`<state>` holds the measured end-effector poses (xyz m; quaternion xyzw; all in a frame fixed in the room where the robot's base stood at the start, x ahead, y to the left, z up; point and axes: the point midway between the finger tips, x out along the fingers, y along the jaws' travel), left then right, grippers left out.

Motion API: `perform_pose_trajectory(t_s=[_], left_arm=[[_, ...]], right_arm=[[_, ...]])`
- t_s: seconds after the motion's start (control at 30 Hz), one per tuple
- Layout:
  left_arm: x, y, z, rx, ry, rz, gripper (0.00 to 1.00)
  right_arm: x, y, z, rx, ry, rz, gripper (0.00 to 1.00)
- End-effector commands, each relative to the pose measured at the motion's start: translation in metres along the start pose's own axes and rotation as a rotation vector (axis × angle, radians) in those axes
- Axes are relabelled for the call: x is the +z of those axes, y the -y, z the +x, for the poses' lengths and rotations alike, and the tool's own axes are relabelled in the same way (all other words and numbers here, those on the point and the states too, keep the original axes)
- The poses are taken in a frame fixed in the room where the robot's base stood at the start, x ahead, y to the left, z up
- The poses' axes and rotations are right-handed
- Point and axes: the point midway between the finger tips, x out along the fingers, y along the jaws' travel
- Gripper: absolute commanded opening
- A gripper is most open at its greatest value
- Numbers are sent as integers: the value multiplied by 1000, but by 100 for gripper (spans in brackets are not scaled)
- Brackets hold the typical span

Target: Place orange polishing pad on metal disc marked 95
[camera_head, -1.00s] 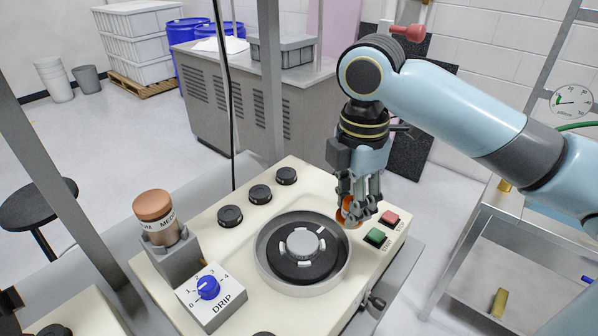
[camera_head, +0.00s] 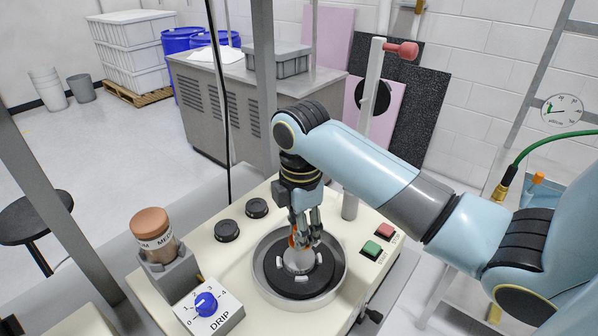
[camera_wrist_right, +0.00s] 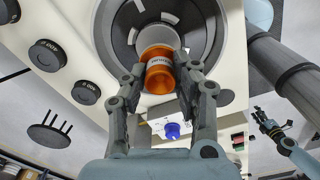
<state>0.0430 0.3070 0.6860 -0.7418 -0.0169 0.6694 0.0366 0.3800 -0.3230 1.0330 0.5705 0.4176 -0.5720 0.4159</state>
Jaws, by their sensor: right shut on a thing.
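My right gripper (camera_head: 305,240) is above the round bowl of the cream machine. It is shut on the orange polishing pad (camera_wrist_right: 159,76), a short orange cylinder with a pale label in the right wrist view. In the head view only a sliver of orange shows between the fingers. A pale metal disc (camera_head: 299,264) sits at the bowl's centre, just under the pad; no number on it is readable. Whether the pad touches the disc cannot be told. My left gripper (camera_wrist_right: 268,121) shows small at the right of the wrist view; its jaw state is unclear.
The bowl's rim (camera_head: 258,272) surrounds the disc. A brown-capped bottle (camera_head: 152,232) and a DRIP box with blue knob (camera_head: 206,302) stand left. Green (camera_head: 372,249) and red (camera_head: 385,231) buttons lie right. A post (camera_head: 366,130) rises behind the gripper.

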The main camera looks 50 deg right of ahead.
Motion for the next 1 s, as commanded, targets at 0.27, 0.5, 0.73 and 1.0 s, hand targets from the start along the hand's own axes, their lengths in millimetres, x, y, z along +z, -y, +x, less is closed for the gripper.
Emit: perform_pose_trajectory(t_s=[0.27,0.5,0.73,1.0], left_arm=[[-1,-1,-8,2,0,-1,40],[0,-1,-8,2,2,-1,40],[0,-1,-8,2,2,-1,40],[0,-1,-8,2,3,-1,40]], right_arm=[[-2,-3,32,-4,1,1,0],[-2,-3,43,1,2,-1,0],[-2,-3,46,0,1,0,29],[-2,-3,45,0,1,0,51]])
